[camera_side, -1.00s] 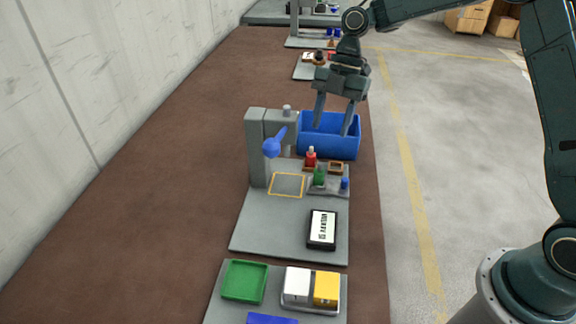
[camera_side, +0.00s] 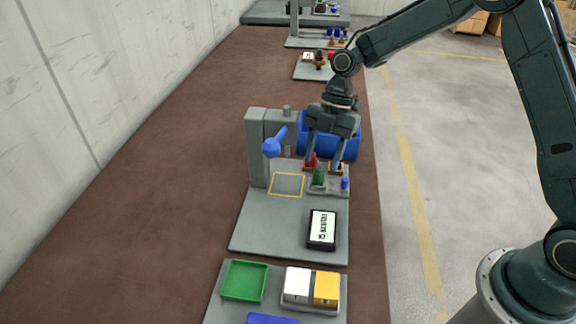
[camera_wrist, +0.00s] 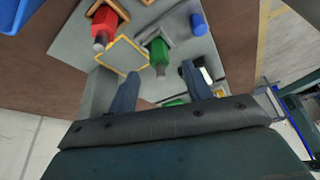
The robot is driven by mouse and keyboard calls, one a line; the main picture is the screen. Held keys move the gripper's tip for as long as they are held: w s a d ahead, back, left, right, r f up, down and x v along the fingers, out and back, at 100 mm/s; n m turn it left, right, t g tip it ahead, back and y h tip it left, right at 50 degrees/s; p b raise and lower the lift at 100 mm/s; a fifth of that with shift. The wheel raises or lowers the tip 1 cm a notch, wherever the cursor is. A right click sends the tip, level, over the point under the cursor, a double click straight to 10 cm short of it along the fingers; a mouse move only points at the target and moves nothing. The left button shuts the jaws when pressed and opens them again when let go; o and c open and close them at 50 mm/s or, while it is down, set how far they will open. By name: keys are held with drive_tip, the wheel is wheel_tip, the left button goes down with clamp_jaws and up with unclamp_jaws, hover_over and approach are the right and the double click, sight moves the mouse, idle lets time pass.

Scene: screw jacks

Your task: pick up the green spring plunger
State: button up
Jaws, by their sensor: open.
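The green spring plunger (camera_side: 319,176) stands upright in a holder on the grey base plate, beside the press. In the wrist view the green plunger (camera_wrist: 158,50) shows between and just beyond my two fingertips, with its narrow grey tip towards me. My gripper (camera_side: 323,168) points down over the holder, fingers apart, one on each side of the green plunger in the picture. In the wrist view my gripper (camera_wrist: 160,72) is open with nothing between the jaws. I cannot tell the exact height of the fingertips over the plunger.
A red plunger (camera_side: 311,161) stands close behind the green one, near my left finger. A blue plunger (camera_side: 345,184) stands to the right. A blue bin (camera_side: 350,147) is behind the gripper; the grey press (camera_side: 257,150) with its blue lever is left. A display (camera_side: 322,230) lies in front.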

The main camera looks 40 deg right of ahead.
sight(319, 171)
drive_tip(key=shift+x, duration=1.9)
clamp_jaws()
